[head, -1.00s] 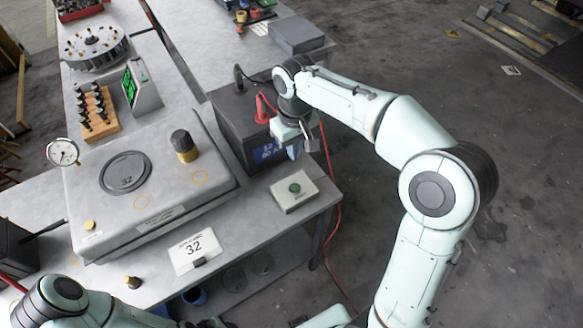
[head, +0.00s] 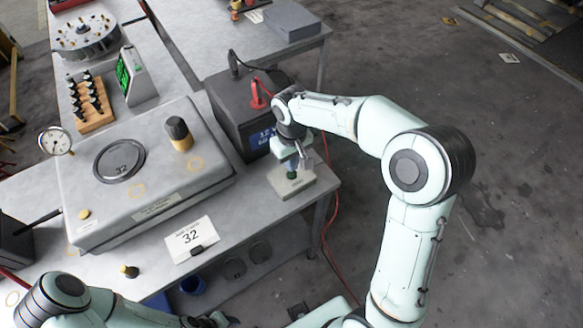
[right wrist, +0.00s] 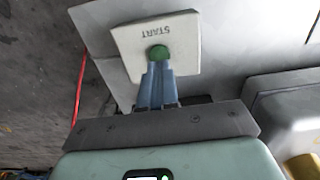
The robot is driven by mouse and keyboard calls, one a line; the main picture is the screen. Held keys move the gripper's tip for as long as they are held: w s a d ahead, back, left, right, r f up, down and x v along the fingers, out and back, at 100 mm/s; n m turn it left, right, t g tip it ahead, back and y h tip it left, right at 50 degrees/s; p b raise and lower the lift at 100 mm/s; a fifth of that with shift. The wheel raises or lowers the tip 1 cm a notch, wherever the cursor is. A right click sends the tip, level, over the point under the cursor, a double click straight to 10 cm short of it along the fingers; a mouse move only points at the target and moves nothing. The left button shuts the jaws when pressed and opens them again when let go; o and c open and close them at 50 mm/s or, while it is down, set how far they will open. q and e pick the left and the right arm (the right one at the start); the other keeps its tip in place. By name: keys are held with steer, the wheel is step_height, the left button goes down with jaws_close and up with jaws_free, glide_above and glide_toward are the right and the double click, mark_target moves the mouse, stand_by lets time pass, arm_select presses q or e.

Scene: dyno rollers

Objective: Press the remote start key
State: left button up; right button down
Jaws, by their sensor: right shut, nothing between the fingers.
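The remote start key is a green round button (right wrist: 158,53) on a pale box (right wrist: 188,34) marked START. In the head view the box (head: 292,186) sits near the right front corner of the bench, and the button is partly hidden by my right gripper (head: 291,170). In the right wrist view my right gripper (right wrist: 157,68) is shut and empty, its blue fingertips at the near edge of the green button. Whether they touch it I cannot tell. My left arm shows at the lower left of the head view, but its fingers cannot be made out.
A dark battery (head: 236,110) with a red clamp stands just behind the box. A red cable (head: 328,225) hangs at the bench's right edge.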

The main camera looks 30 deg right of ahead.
mark_target(292, 175)
steer(key=shift+f, duration=1.5)
arm_select(q)
steer(key=shift+f, duration=0.15)
arm_select(e)
steer(key=shift+f+b, duration=0.6)
steer(key=shift+f, duration=0.35)
steer(key=shift+s, duration=0.25)
steer(key=shift+f, duration=0.1)
steer(key=r+p, duration=0.1)
steer(key=r, duration=0.1)
steer(key=r+p, duration=0.1)
steer(key=r, duration=0.1)
steer(key=w+r+p, duration=0.1)
steer(key=r, duration=0.1)
steer(key=shift+w+r+p, duration=0.1)
steer(key=shift+r+p, duration=0.2)
steer(key=shift+p, duration=0.05)
arm_select(q)
steer(key=r, duration=0.1)
steer(key=w+r, duration=0.2)
steer(key=r, duration=0.1)
steer(key=shift+a, duration=0.15)
arm_select(e)
step_height(292, 175, up, 9)
steer(key=shift+f, duration=0.15)
